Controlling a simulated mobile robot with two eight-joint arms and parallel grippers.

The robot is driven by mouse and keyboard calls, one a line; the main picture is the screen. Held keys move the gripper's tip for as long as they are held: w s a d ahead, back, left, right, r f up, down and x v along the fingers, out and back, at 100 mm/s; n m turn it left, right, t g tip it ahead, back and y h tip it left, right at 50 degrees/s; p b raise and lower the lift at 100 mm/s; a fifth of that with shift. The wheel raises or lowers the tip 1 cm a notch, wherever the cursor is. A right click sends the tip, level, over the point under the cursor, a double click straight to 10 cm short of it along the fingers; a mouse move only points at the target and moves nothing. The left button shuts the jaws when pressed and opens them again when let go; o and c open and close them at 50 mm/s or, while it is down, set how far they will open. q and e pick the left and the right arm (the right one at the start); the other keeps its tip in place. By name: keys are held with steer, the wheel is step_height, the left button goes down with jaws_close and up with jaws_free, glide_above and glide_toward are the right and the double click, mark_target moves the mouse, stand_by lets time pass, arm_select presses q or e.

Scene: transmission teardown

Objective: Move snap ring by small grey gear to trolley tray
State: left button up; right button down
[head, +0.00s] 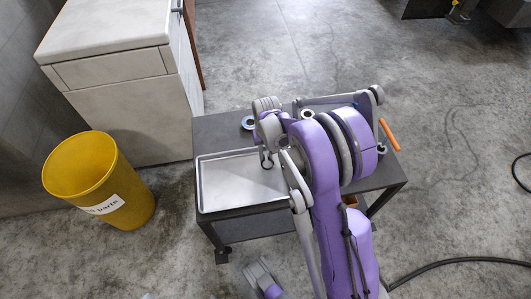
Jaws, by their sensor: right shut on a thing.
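A small dark snap ring (267,164) hangs from the fingers of my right gripper (266,149), which is shut on it. My purple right arm reaches over the trolley from the front and hides part of its top. The ring shows over the right part of the shallow silver trolley tray (225,181); I cannot tell how high it is above the tray floor. The tray looks empty. My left gripper (258,272) is low at the bottom edge, in front of the trolley and away from the ring; its jaw state is unclear.
A blue-rimmed ring part (248,123) and a pale round part (307,114) lie on the dark trolley top (213,134) behind the tray. An orange-handled tool (389,134) is at the right edge. A yellow bin (82,170) and a white cabinet (127,107) stand left.

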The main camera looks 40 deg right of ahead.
steer(key=shift+f, duration=0.1)
steer(key=c, duration=0.7)
jaws_free()
steer(key=shift+o, duration=0.2)
